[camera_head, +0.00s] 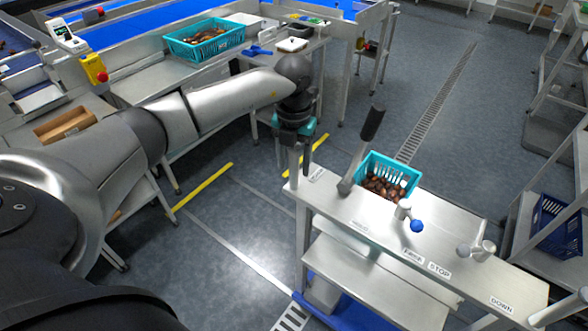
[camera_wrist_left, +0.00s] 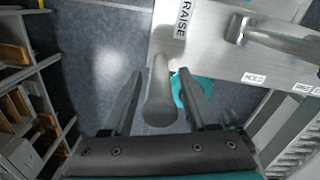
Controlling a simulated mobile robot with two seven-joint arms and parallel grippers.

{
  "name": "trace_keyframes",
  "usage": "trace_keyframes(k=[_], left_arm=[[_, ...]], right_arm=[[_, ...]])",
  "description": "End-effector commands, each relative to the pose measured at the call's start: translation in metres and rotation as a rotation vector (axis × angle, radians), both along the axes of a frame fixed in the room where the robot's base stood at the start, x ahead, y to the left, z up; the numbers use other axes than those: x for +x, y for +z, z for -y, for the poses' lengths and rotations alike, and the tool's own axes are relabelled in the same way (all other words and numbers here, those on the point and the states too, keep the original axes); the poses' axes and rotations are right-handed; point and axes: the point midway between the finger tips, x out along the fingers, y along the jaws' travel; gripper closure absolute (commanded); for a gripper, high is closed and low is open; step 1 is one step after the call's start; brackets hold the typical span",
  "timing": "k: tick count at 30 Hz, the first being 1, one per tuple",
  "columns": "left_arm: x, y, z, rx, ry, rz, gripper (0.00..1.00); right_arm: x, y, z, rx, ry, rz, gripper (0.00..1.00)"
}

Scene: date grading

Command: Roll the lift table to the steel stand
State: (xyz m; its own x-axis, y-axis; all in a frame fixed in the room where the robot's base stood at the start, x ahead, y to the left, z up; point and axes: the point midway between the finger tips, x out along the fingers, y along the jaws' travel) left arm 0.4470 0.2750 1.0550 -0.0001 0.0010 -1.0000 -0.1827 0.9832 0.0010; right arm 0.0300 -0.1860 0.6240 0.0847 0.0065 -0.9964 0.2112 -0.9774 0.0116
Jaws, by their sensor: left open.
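The lift table is likely the steel unit at the front right, with a long top plate (camera_head: 385,228) labelled RAISE, PARK, STOP and DOWN, a lower shelf and a blue base (camera_head: 345,312). My left gripper (camera_head: 296,160) points down at the plate's left end, near RAISE. In the left wrist view its fingers (camera_wrist_left: 157,100) are apart, on either side of a grey round bar (camera_wrist_left: 160,95); contact is not clear. A black-gripped lever (camera_head: 366,140) stands on the plate. Which steel piece is the stand, I cannot tell. My right gripper is not visible.
A teal basket of dates (camera_head: 387,178) is just behind the plate. Another teal crate (camera_head: 205,39) stands on the steel bench by the blue conveyor. Yellow floor strips (camera_head: 203,187) lie left of the plate. Shelving with a blue crate (camera_head: 556,224) is at right. Floor beyond the basket is clear.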

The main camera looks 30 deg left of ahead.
Motion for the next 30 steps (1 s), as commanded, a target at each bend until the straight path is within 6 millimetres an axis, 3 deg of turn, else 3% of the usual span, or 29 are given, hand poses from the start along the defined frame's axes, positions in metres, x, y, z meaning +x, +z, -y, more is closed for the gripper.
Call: trace_keyframes(k=[6, 17, 30], left_arm=[[0.000, -0.025, 0.000, -0.001, 0.001, 0.000, 0.41], [0.000, -0.029, 0.000, 0.000, -0.001, 0.000, 0.41], [0.000, -0.029, 0.000, -0.001, 0.000, 0.001, 0.91]], right_arm=[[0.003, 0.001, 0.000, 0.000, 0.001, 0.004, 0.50], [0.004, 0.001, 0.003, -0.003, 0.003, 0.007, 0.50], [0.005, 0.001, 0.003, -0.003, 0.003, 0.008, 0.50]])
